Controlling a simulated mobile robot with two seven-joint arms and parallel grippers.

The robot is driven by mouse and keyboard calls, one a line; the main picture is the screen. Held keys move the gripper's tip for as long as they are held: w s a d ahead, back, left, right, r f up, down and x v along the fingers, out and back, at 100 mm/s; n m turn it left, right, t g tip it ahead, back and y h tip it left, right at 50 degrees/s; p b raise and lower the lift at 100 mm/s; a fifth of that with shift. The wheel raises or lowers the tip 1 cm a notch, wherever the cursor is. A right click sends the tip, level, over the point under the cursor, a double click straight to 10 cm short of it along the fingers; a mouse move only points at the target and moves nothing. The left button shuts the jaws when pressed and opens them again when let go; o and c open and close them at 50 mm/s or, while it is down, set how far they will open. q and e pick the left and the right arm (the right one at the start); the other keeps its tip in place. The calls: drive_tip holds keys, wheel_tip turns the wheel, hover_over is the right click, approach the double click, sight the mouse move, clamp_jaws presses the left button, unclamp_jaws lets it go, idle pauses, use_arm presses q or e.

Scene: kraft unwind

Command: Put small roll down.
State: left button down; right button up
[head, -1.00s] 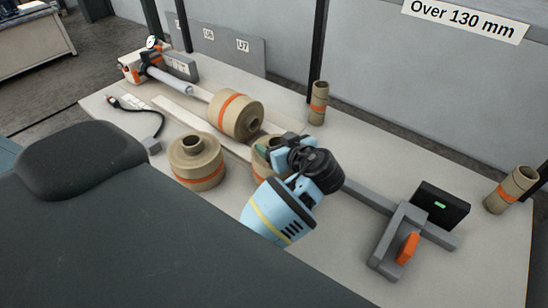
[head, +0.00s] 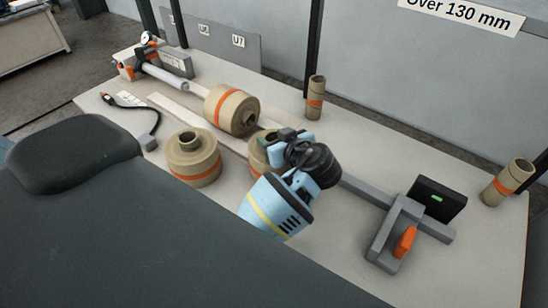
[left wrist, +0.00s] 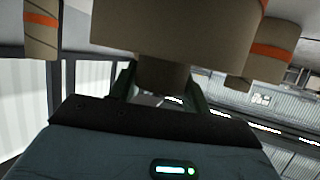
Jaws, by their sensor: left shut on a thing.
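My left gripper (head: 274,146) is shut on the narrow core (left wrist: 165,75) of a brown paper roll. That roll (head: 259,155) stands partly hidden behind the gripper in the head view, among the other rolls. Its wide body (left wrist: 170,35) fills the upper middle of the left wrist view. I cannot tell whether it touches the table. A similar roll (head: 195,163) with an orange band and a raised core stands upright to its left. Another banded roll (head: 231,110) lies on its side just behind. My right gripper is not in view.
The pale table (head: 330,255) has free room at its front right. A grey stand with an orange lever (head: 404,242) and a black display box (head: 436,201) are at the right. Slim banded tubes stand at the back (head: 315,98) and far right (head: 508,183).

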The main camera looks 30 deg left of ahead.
use_arm(q)
drive_tip(key=shift+r, duration=0.1)
wheel_tip(320, 180, up, 10)
drive_tip(key=shift+r, duration=0.1)
idle(0.7)
